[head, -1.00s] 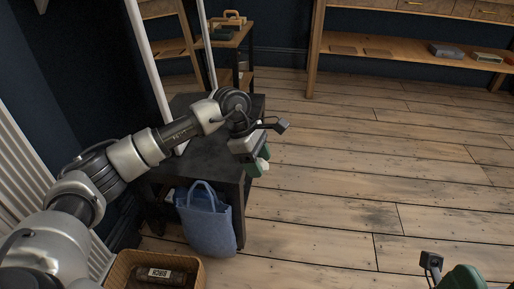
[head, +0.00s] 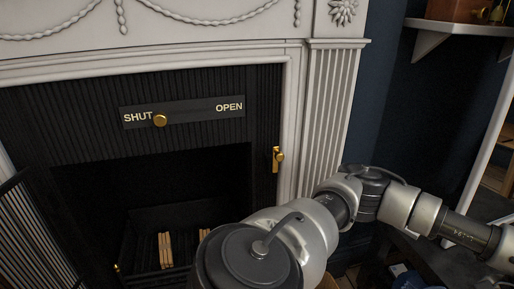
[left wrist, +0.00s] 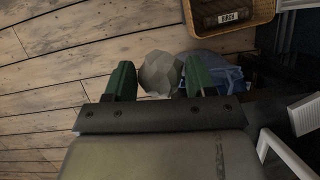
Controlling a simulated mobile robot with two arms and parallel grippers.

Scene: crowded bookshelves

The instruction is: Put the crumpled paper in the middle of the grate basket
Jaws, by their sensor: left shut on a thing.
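In the left wrist view the crumpled paper (left wrist: 160,74), a pale grey faceted ball, sits between the green fingers of my left gripper (left wrist: 158,66), which is shut on it. The gripper is held above the floor, away from the fireplace. In the head view the dark grate basket (head: 185,215) stands inside the fireplace opening, with pale wooden sticks (head: 165,250) in it. My arm hides its right part. Neither gripper shows in the head view.
A slatted fire screen (head: 30,235) stands at the left of the opening. The slider's brass knob (head: 160,120) is at the SHUT end. A white fluted column (head: 325,120) borders the opening. In the left wrist view are a blue bag (left wrist: 228,78) and a wicker basket (left wrist: 222,32) labelled BIRCH.

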